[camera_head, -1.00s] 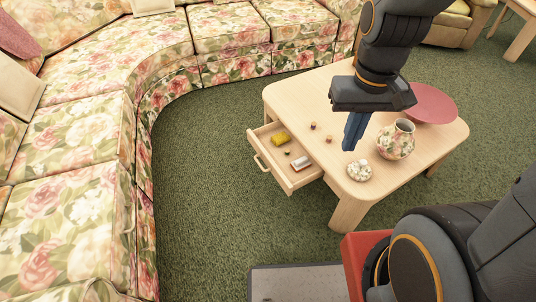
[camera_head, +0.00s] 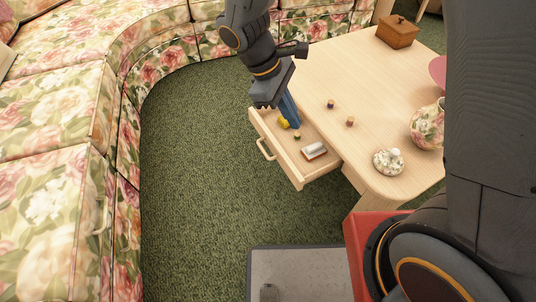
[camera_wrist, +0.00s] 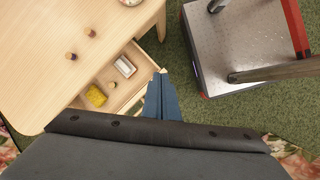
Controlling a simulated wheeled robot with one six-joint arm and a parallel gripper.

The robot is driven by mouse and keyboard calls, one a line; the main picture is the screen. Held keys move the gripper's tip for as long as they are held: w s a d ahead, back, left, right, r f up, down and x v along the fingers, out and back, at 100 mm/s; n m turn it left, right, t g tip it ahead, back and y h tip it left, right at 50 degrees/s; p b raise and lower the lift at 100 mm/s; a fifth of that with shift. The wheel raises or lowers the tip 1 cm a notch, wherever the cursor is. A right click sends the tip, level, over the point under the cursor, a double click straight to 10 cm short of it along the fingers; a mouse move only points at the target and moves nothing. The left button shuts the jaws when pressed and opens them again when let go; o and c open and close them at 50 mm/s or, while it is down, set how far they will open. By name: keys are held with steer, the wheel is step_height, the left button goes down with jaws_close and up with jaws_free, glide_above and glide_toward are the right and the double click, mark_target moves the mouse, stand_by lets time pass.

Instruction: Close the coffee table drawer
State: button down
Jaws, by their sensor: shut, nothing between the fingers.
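The coffee table (camera_head: 345,75) is pale wood with rounded corners. Its drawer (camera_head: 289,171) stands pulled out on the left side, with a loop handle (camera_head: 264,150) on the front. It holds a yellow item (camera_head: 283,123), a small round piece and a white-topped block (camera_head: 314,150). My gripper (camera_head: 295,125), with blue fingers, points down and is shut and empty. In the head view it overlaps the far part of the drawer. In the wrist view the fingertips (camera_wrist: 160,74) appear beside the drawer's front panel; whether they touch it I cannot tell.
On the tabletop are two small pieces (camera_head: 350,121), a flowered vase (camera_head: 427,126), a lidded flowered dish (camera_head: 388,161) and a wooden box (camera_head: 398,32). A curved floral sofa (camera_head: 60,150) lies left. Green carpet (camera_head: 200,170) between sofa and drawer is clear.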

steer(key=w+a+f+n+t+h+b, duration=0.25)
steer(key=a+f+n+b, duration=0.3)
steer(key=a+f, duration=0.35)
steer(key=w+a+f+n+t+h+b, duration=0.1)
steer(key=w+a+f+n+t+b, duration=0.2)
steer(key=a+f+n+b, duration=0.55)
steer(key=m+b, duration=0.2)
steer(key=m, duration=0.1)
glide_toward(276, 149)
steer(key=shift+g+y, duration=0.25)
steer(key=shift+x, duration=2.95)
steer(key=shift+w, duration=0.2)
